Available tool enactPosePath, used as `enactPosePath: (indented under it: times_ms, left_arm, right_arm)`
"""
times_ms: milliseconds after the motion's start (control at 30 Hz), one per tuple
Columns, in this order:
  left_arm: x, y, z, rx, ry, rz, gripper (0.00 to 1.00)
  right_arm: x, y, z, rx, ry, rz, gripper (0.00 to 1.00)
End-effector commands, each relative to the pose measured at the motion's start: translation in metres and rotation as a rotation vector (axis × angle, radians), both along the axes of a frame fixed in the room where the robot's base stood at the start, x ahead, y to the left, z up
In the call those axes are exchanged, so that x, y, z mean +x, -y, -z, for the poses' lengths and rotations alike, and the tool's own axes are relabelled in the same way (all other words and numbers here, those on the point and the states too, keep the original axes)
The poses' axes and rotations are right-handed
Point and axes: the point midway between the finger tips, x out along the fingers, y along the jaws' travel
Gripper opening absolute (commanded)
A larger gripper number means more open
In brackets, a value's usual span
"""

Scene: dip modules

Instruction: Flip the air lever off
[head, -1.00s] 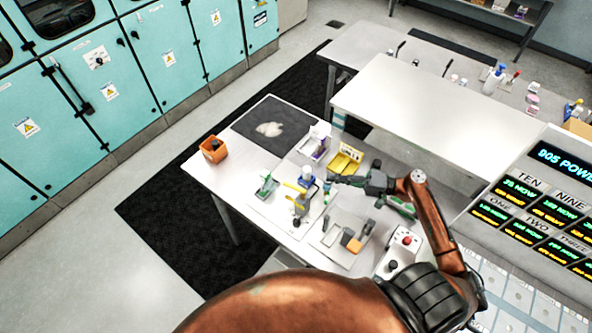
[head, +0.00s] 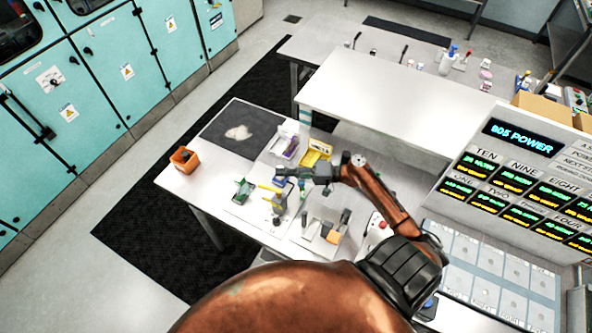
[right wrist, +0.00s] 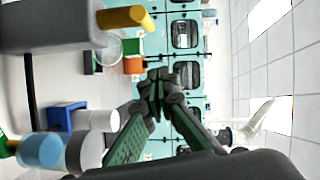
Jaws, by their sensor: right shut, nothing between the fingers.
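A small module with yellow levers (head: 269,188) and a blue part stands on the white table; which lever is the air lever I cannot tell. My right gripper (head: 279,172) is just behind the blue part in the head view, its fingers together and empty. In the right wrist view the closed fingertips (right wrist: 158,82) point past a yellow cylindrical handle (right wrist: 126,18) on a grey body (right wrist: 50,26), with a visible gap between. Contact with any lever cannot be made out. My left gripper is not in view.
On the table are an orange bin (head: 183,159), a dark mat (head: 222,134), a purple-and-white holder (head: 287,142), a yellow tray (head: 316,152), a green holder (head: 243,191) and a grey-orange module (head: 331,230). A power panel (head: 520,175) stands at right. Table space beside the orange bin is clear.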

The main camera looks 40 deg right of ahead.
Motion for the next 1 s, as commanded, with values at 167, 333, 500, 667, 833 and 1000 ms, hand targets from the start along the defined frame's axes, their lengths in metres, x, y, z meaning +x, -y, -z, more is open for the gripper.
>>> enactPosePath:
  times_ms: [167,333,500,667,833,1000]
  left_arm:
    - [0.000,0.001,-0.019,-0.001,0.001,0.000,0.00]
    - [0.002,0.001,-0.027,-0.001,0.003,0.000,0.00]
    - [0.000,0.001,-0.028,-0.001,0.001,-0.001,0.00]
    - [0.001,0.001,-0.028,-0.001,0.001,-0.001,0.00]
    - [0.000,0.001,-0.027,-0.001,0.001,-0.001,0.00]
    - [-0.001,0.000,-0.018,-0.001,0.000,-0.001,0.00]
  right_arm:
    - [0.001,-0.025,0.001,0.002,-0.002,-0.001,0.00]
    - [-0.008,-0.040,0.006,0.000,-0.001,-0.002,0.00]
    - [-0.010,-0.045,0.009,0.000,0.000,-0.002,0.00]
    - [-0.011,-0.045,0.009,0.000,0.000,-0.001,0.00]
    - [-0.010,-0.045,0.009,0.000,0.000,-0.004,0.00]
    - [-0.007,-0.049,0.011,-0.001,0.002,-0.035,0.00]
